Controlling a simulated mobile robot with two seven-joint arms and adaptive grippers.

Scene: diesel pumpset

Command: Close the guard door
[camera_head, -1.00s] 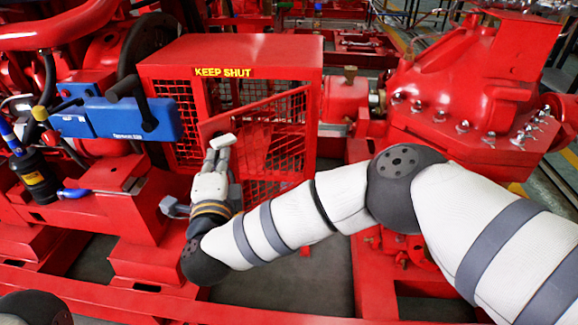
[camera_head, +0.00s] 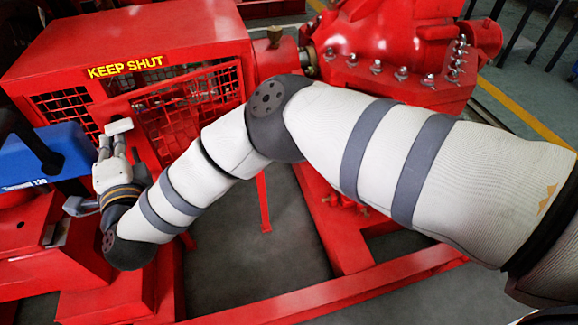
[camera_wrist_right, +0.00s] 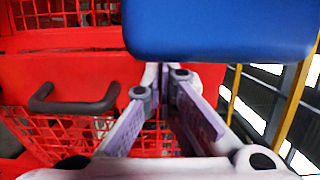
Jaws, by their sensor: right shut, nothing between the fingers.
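The red mesh guard door (camera_head: 185,108) stands ajar in the red guard box (camera_head: 130,35), under the yellow "KEEP SHUT" label (camera_head: 125,66). A dark gap shows above its slanting top edge. My right gripper (camera_head: 117,130) is at the door's free left end, shut and empty, partly covering it. In the right wrist view, the closed fingertips (camera_wrist_right: 167,72) point toward the door's solid red panel (camera_wrist_right: 60,75). The door's dark handle (camera_wrist_right: 75,105) is left of the fingers, apart from them. Whether the fingers touch the door cannot be told. My left gripper is not in view.
A blue box (camera_head: 40,155) with a black lever stands just left of my right gripper; it also fills the upper wrist view (camera_wrist_right: 220,28). A red bolted pump casing (camera_head: 390,45) is behind my right arm. Red frame rails (camera_head: 340,295) cross below, with open floor between them.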

